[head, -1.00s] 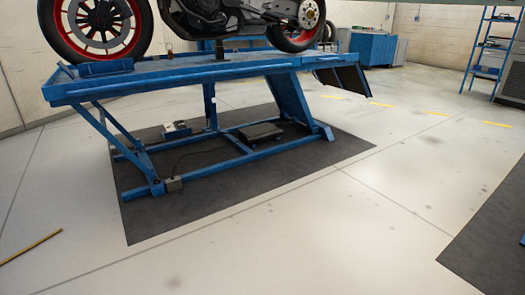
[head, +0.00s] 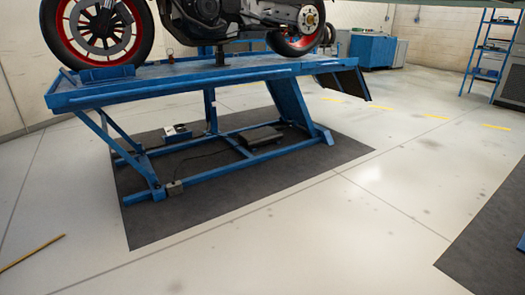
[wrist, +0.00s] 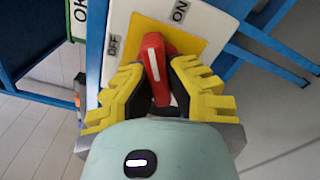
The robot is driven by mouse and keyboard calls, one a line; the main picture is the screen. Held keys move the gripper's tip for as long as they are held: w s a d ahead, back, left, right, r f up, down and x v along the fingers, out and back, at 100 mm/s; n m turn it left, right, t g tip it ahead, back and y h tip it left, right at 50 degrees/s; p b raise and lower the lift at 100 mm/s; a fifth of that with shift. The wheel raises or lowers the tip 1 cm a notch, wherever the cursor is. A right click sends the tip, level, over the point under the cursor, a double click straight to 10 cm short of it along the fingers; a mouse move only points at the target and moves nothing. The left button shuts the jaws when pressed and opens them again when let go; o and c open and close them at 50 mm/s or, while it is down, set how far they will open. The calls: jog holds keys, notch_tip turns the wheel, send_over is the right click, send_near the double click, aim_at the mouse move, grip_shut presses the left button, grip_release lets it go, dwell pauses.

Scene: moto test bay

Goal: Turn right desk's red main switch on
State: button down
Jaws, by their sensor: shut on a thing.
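The red main switch (wrist: 155,65) shows in the wrist view as a red handle with a white stripe on a yellow plate (wrist: 190,40). The plate sits on a white panel with an OFF label (wrist: 113,46) at left and an ON label (wrist: 180,11) at upper right. The handle's stripe points up the picture, between the two labels. My gripper (wrist: 157,85) has yellow-padded fingers, shut on the handle from both sides. Neither the switch nor my gripper shows in the head view.
Blue frame bars (wrist: 265,60) run beside the panel in the wrist view. The head view shows a blue motorcycle lift (head: 200,86) on a dark mat, a blue cabinet (head: 372,50) and a blue shelf rack (head: 490,55). The floor at centre right is clear.

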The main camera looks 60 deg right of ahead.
jog(key=m+p, duration=0.3)
jog(key=m, duration=0.2)
jog(key=shift+w+d+p, duration=0.1)
jog(key=shift+p, duration=0.2)
jog(key=shift+f+m+p, duration=0.2)
jog(key=shift+m+p, duration=0.2)
jog(key=shift+m, duration=0.1)
jog(key=shift+f, duration=0.15)
jog(key=c, duration=1.2)
grip_release()
jog(key=shift+o, duration=1.4)
jog(key=shift+w+a+r, duration=0.15)
jog(key=shift+a+r, duration=0.2)
jog(key=shift+r, duration=0.1)
jog(key=shift+s+d, duration=0.3)
jog(key=shift+d, duration=0.15)
jog(key=v, duration=1.1)
